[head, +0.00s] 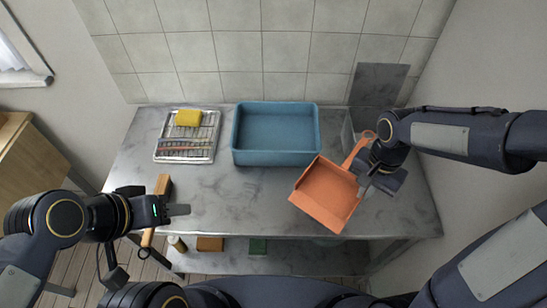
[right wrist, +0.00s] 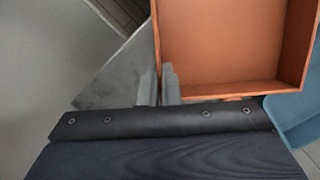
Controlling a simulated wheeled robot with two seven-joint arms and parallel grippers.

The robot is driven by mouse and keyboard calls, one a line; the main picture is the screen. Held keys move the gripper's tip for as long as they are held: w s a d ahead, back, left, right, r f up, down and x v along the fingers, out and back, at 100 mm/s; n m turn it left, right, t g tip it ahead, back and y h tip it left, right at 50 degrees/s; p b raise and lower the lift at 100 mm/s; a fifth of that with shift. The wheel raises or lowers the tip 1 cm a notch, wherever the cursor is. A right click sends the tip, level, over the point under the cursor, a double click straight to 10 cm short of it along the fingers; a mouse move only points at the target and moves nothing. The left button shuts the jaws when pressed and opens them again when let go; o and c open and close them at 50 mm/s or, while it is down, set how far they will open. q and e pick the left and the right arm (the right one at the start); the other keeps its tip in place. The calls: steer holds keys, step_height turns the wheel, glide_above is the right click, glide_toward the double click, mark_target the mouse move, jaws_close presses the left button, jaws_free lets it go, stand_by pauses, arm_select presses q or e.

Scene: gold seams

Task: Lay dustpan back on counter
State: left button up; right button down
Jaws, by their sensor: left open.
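The orange dustpan (head: 327,193) is at the right of the counter (head: 220,190) in the head view, its open tray facing up and its handle (head: 357,149) running toward the back right. It looks raised over the counter, though the height is hard to judge. My right gripper (head: 366,187) is at its right side. In the right wrist view the two fingers (right wrist: 164,84) stand close together on either side of the wall of the dustpan (right wrist: 225,45), at a corner. My left gripper (head: 178,210) is open and empty near the counter's front left.
A blue basin (head: 276,152) stands at the back middle. A wire rack (head: 187,148) with a yellow sponge (head: 188,118) is left of it. A wooden-handled item (head: 163,186) lies partly hidden behind my left gripper. The counter's front middle is clear.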

steer(key=s+a+r+m+y+b, duration=0.1)
steer(key=s+a+m+y+b, duration=0.1)
steer(key=s+m, duration=1)
steer(key=shift+n+t, duration=0.4)
steer(key=shift+n, duration=0.3)
steer(key=w+f, duration=0.3)
steer(key=w+d+f+b, duration=0.1)
steer(key=w+f, duration=0.2)
steer(key=w+d+f, duration=0.1)
steer(key=w+f, duration=0.2)
steer(key=shift+w+d+b, duration=0.1)
steer(key=shift+w+b, duration=0.25)
steer(key=shift+w+f, duration=0.15)
steer(key=shift+f, duration=0.05)
steer(key=shift+w+f, duration=0.15)
steer(key=shift+f, duration=0.75)
steer(key=shift+w+f, duration=0.1)
steer(key=shift+f, duration=0.8)
